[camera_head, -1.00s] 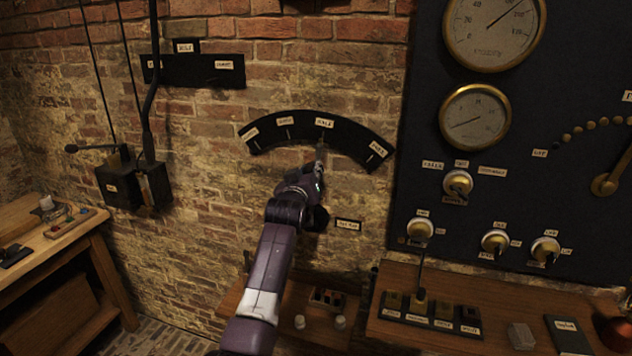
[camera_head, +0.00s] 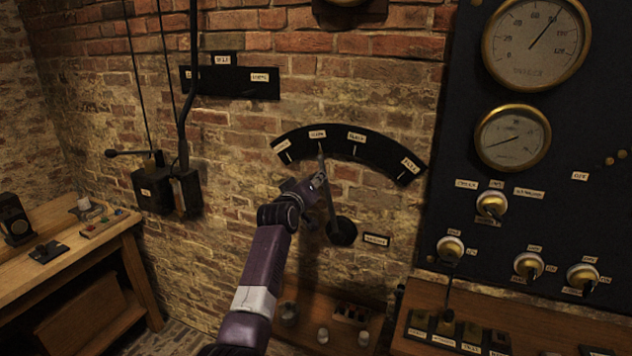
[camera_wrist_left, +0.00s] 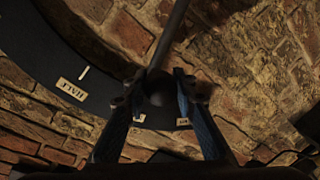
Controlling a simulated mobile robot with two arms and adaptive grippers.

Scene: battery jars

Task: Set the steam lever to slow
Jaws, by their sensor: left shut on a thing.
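The steam lever (camera_head: 332,212) is a thin dark rod rising from a round black pivot on the brick wall. It leans left, and its upper end points at or very near the second label from the left on the black curved plate (camera_head: 382,160), which appears to read SLOW. My left gripper (camera_head: 319,180) is at the lever's upper part. In the left wrist view the gripper's fingers (camera_wrist_left: 157,88) are shut on the lever's dark round knob (camera_wrist_left: 158,90). There, the HALF label lies to the left and a finger partly hides another label. My right gripper is not in view.
A black gauge panel (camera_head: 455,130) with dials and knobs stands to the right, above a wooden shelf (camera_head: 405,350). To the left are another lever box (camera_head: 153,195) and a wooden bench (camera_head: 135,225).

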